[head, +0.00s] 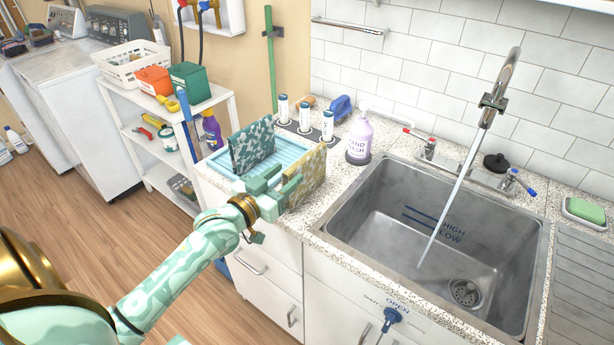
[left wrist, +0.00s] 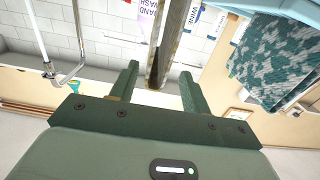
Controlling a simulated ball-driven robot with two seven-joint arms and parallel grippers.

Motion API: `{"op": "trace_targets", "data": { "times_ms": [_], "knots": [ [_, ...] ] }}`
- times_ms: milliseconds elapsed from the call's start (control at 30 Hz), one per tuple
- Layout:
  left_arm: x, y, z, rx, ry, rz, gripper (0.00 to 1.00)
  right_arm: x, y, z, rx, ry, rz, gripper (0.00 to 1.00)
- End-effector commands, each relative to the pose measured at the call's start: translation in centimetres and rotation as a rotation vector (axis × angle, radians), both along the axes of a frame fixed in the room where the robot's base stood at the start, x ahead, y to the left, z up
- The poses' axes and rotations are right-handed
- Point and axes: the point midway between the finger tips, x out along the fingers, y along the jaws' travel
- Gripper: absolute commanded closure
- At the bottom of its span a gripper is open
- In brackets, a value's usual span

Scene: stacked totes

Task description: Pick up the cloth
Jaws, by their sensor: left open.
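A yellow patterned cloth (head: 308,174) hangs on the right side of a light-blue ribbed rack (head: 287,146) on the counter left of the sink. A teal patterned cloth (head: 252,146) hangs at the rack's left side. My left gripper (head: 279,183) is open at the yellow cloth's near edge. In the left wrist view, the open gripper (left wrist: 159,76) has the yellow cloth (left wrist: 172,40) edge-on between its fingertips. Contact cannot be told. The teal cloth (left wrist: 275,62) shows at upper right there. My right gripper is not in view.
The steel sink (head: 385,215) is to the right, with water running from the tap (head: 497,90). A white shelf cart (head: 143,119) stands left. Floor is clear at lower left.

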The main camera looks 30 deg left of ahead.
Motion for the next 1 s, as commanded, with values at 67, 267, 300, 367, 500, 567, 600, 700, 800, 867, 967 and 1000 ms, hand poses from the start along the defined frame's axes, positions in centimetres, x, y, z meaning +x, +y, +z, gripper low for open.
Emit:
{"op": "trace_targets", "data": {
  "times_ms": [67,267,300,367,500,567,600,700,800,867,967,1000],
  "knots": [
    [0.5,-0.1,-0.1,-0.001,0.000,0.000,0.53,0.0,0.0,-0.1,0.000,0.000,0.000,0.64],
    [3.6,-0.9,-0.2,-0.003,-0.002,0.000,0.53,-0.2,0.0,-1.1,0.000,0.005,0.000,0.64],
    [4.2,-0.9,-0.3,-0.001,0.000,0.001,0.53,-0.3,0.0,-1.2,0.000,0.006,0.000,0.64],
    [4.9,-0.9,-0.3,-0.001,0.001,0.000,0.53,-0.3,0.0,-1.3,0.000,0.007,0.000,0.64],
    [5.4,-1.0,-0.2,0.000,0.002,-0.001,0.53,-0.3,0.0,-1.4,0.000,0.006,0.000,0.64],
    [5.4,-1.0,-0.1,0.000,0.002,-0.001,0.53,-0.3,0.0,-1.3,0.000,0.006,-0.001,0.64],
    [5.4,-1.0,-0.1,0.000,0.002,-0.001,0.53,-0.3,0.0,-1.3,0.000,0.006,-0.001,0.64],
    [5.4,-1.0,-0.1,0.000,0.002,0.000,0.67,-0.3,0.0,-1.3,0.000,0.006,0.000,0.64],
    [5.4,-1.0,-0.1,0.000,0.002,0.000,0.94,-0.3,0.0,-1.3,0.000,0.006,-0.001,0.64],
    [5.4,-1.0,-0.1,0.000,0.002,0.000,1.00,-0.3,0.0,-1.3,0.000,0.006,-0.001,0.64],
    [5.3,-1.0,-0.1,0.000,0.001,0.000,1.00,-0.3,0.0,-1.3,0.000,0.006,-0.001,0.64],
    [5.3,-1.0,-0.1,0.000,0.001,0.000,1.00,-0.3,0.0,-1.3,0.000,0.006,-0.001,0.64]
  ]
}}
